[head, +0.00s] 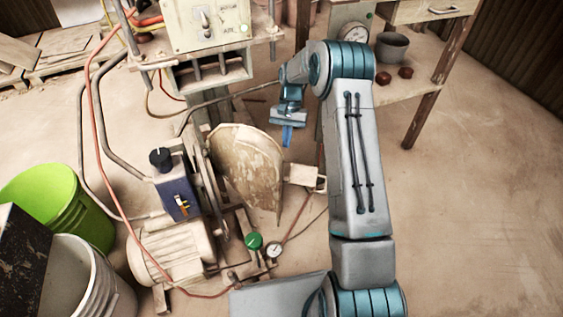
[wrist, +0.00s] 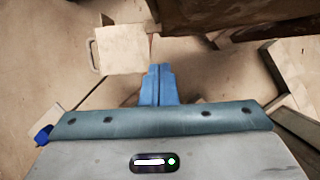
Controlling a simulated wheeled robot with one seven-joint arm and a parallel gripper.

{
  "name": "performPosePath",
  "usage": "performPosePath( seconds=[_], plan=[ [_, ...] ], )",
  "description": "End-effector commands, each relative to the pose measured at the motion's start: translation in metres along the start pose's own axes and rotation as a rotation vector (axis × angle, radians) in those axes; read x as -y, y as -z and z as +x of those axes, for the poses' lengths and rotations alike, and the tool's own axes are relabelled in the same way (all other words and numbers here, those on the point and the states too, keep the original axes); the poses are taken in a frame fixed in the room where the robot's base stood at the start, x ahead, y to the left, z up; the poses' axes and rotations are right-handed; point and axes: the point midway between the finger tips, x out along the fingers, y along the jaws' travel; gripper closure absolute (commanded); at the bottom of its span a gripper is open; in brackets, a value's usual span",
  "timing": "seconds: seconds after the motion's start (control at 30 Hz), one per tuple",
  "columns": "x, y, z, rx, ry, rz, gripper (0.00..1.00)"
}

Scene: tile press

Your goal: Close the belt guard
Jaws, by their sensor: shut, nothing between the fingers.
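The belt guard (head: 250,168) is a worn cream panel with a rounded outline. In the head view it stands out to the right of the dark belt wheel (head: 208,178), at an angle to it. My gripper (head: 287,138) is just beyond the guard's upper right edge, pointing down; I cannot tell whether it touches the guard. In the wrist view my blue fingers (wrist: 159,84) are together and empty. A worn brown panel (wrist: 235,12) crosses the top right there; I cannot tell whether it is the guard.
A small cream box (head: 303,177) is right of the guard and also shows in the wrist view (wrist: 120,48). A motor (head: 172,252), a green valve knob (head: 253,241) and a gauge (head: 273,249) are near the guard. Buckets (head: 62,205) stand left. Floor at right is clear.

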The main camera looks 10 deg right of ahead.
Motion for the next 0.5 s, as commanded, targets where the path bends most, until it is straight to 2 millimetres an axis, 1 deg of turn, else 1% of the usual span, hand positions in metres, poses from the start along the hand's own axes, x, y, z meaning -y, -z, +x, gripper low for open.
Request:
performPosePath(
  seconds=[0.03, 0.17, 0.3, 0.5],
  plan=[
    [0.0, 0.001, 0.016, 0.002, 0.0, -0.001, 1.0],
    [0.002, 0.001, 0.045, 0.003, 0.0, -0.004, 1.0],
    [0.002, -0.016, 0.049, -0.002, 0.0, -0.005, 1.0],
    [0.003, -0.032, 0.055, -0.001, 0.0, -0.006, 1.0]
  ],
)
